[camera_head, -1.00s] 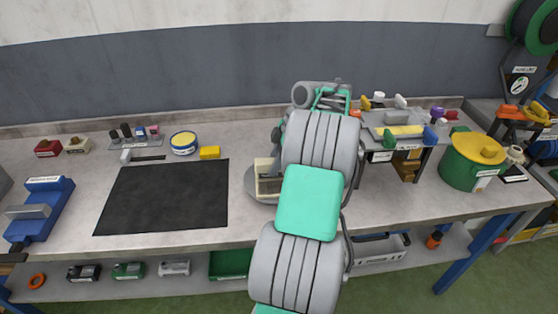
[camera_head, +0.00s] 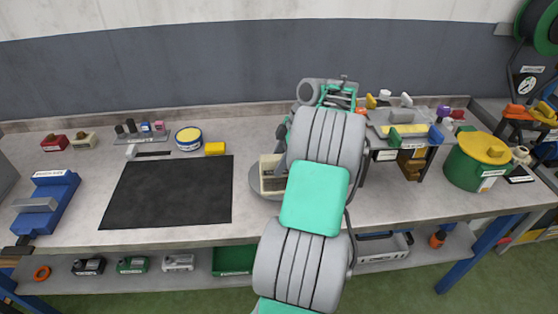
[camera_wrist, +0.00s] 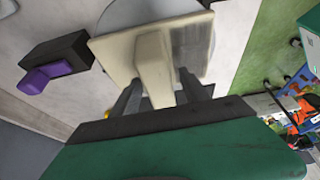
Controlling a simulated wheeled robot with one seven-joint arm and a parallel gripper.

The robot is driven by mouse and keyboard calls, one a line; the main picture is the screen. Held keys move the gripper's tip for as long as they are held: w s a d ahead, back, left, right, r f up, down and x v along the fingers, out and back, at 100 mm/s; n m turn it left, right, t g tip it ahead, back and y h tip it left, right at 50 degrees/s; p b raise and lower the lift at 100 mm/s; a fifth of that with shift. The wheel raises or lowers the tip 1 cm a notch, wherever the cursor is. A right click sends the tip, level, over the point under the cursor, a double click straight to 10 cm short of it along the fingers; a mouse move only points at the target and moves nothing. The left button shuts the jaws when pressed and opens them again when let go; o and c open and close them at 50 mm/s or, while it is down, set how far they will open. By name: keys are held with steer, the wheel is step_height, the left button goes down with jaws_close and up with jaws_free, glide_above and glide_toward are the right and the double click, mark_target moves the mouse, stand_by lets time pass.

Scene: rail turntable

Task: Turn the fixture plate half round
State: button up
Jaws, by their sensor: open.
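The fixture plate (camera_wrist: 112,52) is a beige square plate with a raised rib (camera_wrist: 153,62) on a round grey turntable (camera_wrist: 133,12). In the head view the plate (camera_head: 268,182) and the turntable's left rim (camera_head: 254,186) show left of my arm; the rest is hidden behind it. My gripper (camera_wrist: 160,88) is open in the wrist view, with one dark finger on each side of the rib's near end. I cannot tell whether either finger touches it. My arm hides the fingers in the head view.
A black block with a purple knob (camera_wrist: 48,78) stands beside the plate in the wrist view. A black mat (camera_head: 170,192) lies left of the turntable. A raised shelf with coloured handles (camera_head: 402,130) and a green pot (camera_head: 478,165) stand to the right.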

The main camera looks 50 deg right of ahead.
steer(key=p+v, duration=0.3)
steer(key=v, duration=0.4)
steer(key=shift+s+d+r+p, duration=0.15)
steer(key=shift+r+p, duration=0.2)
steer(key=shift+p, duration=0.05)
